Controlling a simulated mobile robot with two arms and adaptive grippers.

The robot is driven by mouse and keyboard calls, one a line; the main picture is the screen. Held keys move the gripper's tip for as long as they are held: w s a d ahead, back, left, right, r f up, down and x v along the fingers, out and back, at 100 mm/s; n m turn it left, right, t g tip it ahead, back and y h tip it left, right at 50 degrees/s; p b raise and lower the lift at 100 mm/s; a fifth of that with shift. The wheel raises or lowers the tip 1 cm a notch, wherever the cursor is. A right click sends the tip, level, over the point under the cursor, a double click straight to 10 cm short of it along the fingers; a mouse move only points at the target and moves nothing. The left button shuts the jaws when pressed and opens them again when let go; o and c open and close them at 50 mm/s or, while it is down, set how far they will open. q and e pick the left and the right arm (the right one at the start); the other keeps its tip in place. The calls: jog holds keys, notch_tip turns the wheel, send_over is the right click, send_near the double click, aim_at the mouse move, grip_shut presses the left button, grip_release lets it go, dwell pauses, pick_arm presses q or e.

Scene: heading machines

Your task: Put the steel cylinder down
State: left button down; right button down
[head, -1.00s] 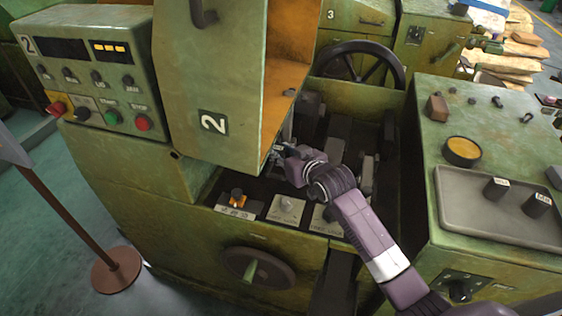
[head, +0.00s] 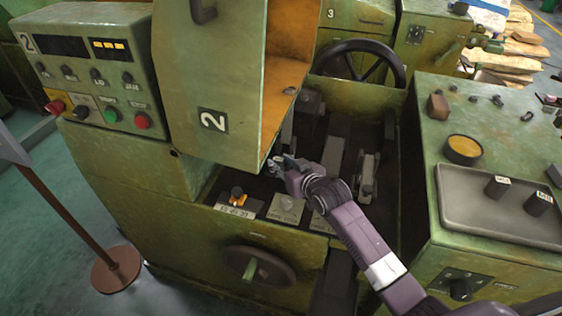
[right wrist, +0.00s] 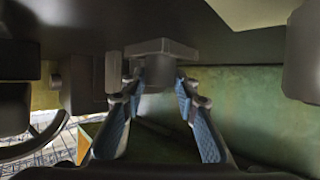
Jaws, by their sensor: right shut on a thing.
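My right gripper (head: 272,165) reaches into the open bay of machine 2, below and beside the open green door. In the right wrist view its two blue-padded fingers (right wrist: 158,95) close on a grey metal piece (right wrist: 160,78), the steel cylinder. It has a wider flat-sided part at its far end. In the head view this piece is small and mostly hidden by the gripper. My left gripper is not in view.
The green door (head: 215,75) hangs close to the gripper's left. Labelled plates (head: 286,208) line the bay's front ledge, one with an orange-and-dark part (head: 237,195). A handwheel (head: 258,266) sits below. Two dark cylinders stand on a grey tray (head: 470,220) at right.

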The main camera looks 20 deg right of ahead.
jog(key=shift+r, duration=0.1)
jog(key=c, duration=1.5)
grip_release()
jog(key=shift+r, duration=0.1)
jog(key=v, duration=1.2)
jog(key=shift+r, duration=0.5)
